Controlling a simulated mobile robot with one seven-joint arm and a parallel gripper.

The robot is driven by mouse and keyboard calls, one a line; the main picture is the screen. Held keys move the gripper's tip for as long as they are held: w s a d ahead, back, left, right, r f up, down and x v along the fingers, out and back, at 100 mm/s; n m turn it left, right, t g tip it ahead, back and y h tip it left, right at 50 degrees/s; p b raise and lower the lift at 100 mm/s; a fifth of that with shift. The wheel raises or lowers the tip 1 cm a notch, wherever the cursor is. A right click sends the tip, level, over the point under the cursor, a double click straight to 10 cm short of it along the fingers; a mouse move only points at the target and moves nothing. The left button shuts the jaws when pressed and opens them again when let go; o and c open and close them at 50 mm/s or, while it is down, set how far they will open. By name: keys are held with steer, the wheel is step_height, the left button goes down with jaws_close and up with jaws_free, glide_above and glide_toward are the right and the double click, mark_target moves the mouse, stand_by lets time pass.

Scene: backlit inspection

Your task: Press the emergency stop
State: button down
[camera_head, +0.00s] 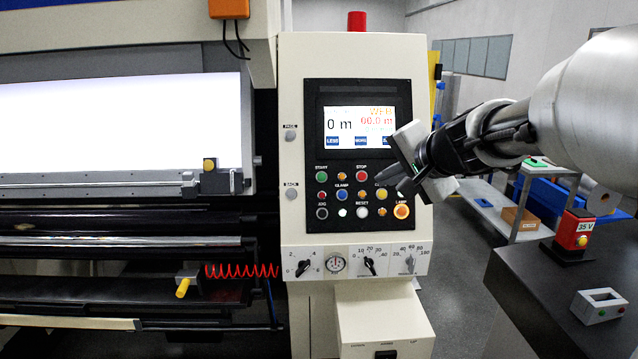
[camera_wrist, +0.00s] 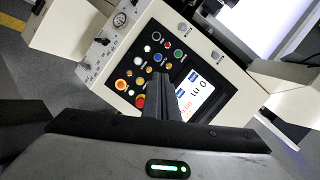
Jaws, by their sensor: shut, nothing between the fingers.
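The control panel (camera_head: 313,230) stands upright on a cream machine housing, with a lit screen (camera_head: 358,127) and several coloured buttons below it. In the head view my gripper hides that spot. My gripper (camera_head: 380,176) is shut and empty, with its fingers pointing at the right side of the panel. In the wrist view the shut fingers (camera_wrist: 160,82) are beside the red button; contact cannot be told.
The red stop button (camera_head: 362,177) and orange lamp button (camera_head: 401,211) are close by. Dials (camera_head: 369,264) line the lower panel.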

steer(key=w+d+f+m+t+h+b, duration=0.2)
steer(key=w+d+m, duration=0.5)
steer(key=w+d, duration=0.4)
steer(key=shift+d+f+m+h, duration=0.3)
steer(key=shift+d+f+h, duration=0.3)
steer(key=shift+d+f, duration=0.5)
steer(key=shift+w+d+r, duration=0.1)
steer(key=shift+d+r, duration=0.05)
steer(key=p+x, duration=0.4)
steer(key=x, duration=1)
steer(key=shift+r, duration=0.2)
steer(key=shift+w, duration=0.1)
steer(key=shift+w+f, duration=0.1)
steer(key=shift+w, duration=0.55)
